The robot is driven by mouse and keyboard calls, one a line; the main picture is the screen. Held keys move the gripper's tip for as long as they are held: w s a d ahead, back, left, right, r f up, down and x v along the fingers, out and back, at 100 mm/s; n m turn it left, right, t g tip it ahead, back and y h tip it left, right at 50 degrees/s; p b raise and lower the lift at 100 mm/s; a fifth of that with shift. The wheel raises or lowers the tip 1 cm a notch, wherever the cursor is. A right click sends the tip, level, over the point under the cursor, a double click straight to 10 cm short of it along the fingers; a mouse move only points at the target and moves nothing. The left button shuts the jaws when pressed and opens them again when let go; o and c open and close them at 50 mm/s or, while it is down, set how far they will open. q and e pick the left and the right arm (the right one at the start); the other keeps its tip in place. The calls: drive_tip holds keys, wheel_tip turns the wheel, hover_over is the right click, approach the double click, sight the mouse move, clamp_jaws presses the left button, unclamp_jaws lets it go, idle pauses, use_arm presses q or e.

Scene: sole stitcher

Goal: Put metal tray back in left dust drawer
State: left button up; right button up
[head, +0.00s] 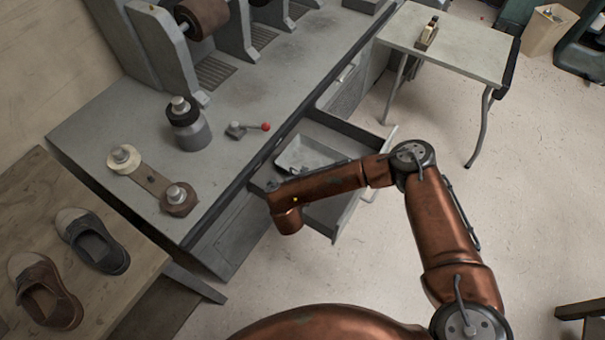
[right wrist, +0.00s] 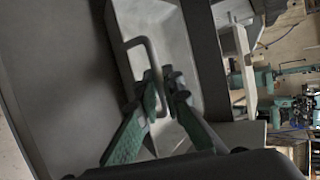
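The metal tray (head: 297,152) is a pale grey shallow pan, seen partly behind my right forearm, within the outline of the pulled-out dust drawer (head: 347,215). I cannot tell whether it rests on the drawer floor or is held above it. In the right wrist view the tray (right wrist: 188,60) fills the middle, with its wire handle (right wrist: 141,42) towards me. My right gripper (right wrist: 166,88) has its green fingers closed around one side of this handle. In the head view its fingers are hidden by the arm. My left gripper is not in view.
The grey machine bench (head: 240,90) runs beside the drawer, with a red-knobbed lever (head: 248,128) near its edge. Shoes (head: 92,240) lie on a wooden table (head: 130,255) at left. A small side table (head: 455,50) stands at back right. The floor right of the drawer is clear.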

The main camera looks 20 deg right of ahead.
drive_tip(key=o, duration=0.4)
drive_tip(key=shift+c, duration=0.2)
